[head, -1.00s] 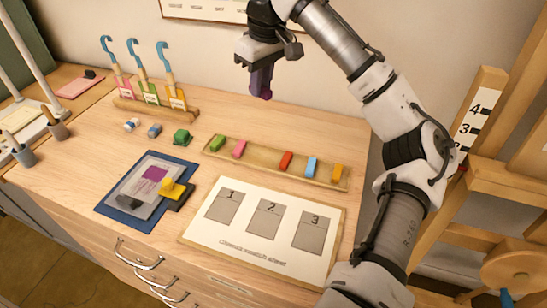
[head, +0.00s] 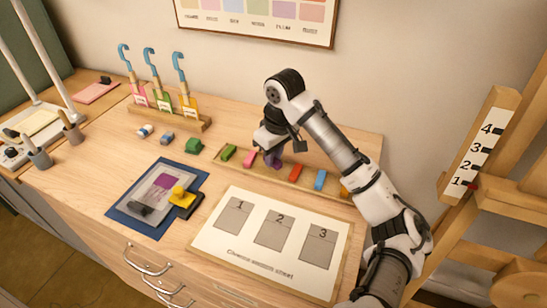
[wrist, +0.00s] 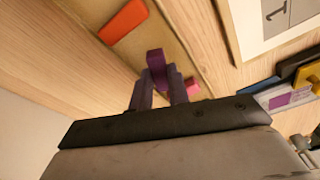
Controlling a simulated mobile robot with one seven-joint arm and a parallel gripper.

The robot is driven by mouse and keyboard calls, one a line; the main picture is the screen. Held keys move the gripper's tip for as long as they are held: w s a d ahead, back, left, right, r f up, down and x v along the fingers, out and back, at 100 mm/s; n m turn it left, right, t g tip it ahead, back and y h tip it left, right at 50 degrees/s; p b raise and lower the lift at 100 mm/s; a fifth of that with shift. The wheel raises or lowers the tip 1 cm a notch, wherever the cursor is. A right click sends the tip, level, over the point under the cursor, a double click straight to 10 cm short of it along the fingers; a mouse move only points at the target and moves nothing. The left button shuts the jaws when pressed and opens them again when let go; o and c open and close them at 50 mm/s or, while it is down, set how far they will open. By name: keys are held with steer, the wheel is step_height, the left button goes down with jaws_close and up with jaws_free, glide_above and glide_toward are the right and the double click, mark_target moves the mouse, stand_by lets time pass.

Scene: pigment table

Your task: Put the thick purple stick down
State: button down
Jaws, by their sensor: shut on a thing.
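My gripper (wrist: 158,92) is shut on the thick purple stick (wrist: 155,60), which stands out between the fingertips in the wrist view. In the head view the purple stick (head: 275,162) is partly hidden under my gripper. It is over the wooden tray (head: 334,188), in the space between the pink stick (head: 249,158) and the red-orange stick (head: 295,173). I cannot tell whether the purple stick touches the tray floor. The red-orange stick also shows in the wrist view (wrist: 123,21).
A numbered sheet (head: 225,255) lies in front. A rack (head: 189,121) with blue-hooked tools stands at the back left.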

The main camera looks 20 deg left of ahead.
mark_target(278, 163)
steer(key=shift+f, duration=0.7)
steer(key=shift+f, duration=0.1)
steer(key=c, duration=1.3)
jaws_free()
steer(key=shift+c, duration=0.2)
step_height(278, 163, up, 12)
steer(key=d+b, duration=0.1)
steer(key=shift+s+d, duration=0.3)
steer(key=shift+s, duration=0.1)
